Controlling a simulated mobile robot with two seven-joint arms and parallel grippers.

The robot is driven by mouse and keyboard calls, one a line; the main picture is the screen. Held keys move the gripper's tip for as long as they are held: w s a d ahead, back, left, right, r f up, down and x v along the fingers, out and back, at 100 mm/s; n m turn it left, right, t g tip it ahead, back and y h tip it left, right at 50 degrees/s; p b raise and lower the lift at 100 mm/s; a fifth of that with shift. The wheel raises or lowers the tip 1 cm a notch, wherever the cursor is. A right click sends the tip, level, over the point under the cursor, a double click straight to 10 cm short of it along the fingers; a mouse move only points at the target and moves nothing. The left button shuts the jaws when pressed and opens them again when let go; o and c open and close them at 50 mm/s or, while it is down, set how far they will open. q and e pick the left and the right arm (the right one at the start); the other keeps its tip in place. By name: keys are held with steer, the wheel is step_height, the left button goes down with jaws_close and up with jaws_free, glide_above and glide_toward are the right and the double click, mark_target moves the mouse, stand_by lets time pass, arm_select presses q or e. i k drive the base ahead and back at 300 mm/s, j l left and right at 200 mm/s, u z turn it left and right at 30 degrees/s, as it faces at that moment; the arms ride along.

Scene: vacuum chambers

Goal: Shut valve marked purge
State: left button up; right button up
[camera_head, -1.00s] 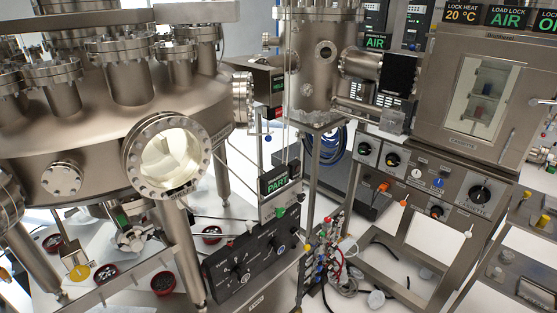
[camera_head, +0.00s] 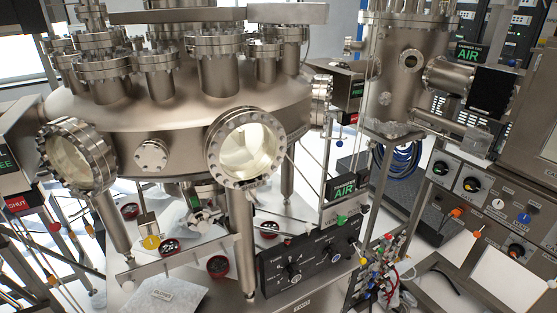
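No label reading "purge" is legible in this view, so I cannot tell which valve it is. A black control panel (camera_head: 275,270) with several knobs stands below the big steel chamber (camera_head: 180,120). A green knob (camera_head: 342,221) sits above that panel, near a small display reading AIR (camera_head: 343,188). Neither of my grippers is in view.
A cluster of coloured fittings and wires (camera_head: 380,262) stands between the two panels. A box at the left edge bears a red SHUT sign (camera_head: 16,205). Thin posts crowd the left side.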

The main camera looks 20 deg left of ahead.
mark_target(152, 243)
steer(key=u, duration=1.35)
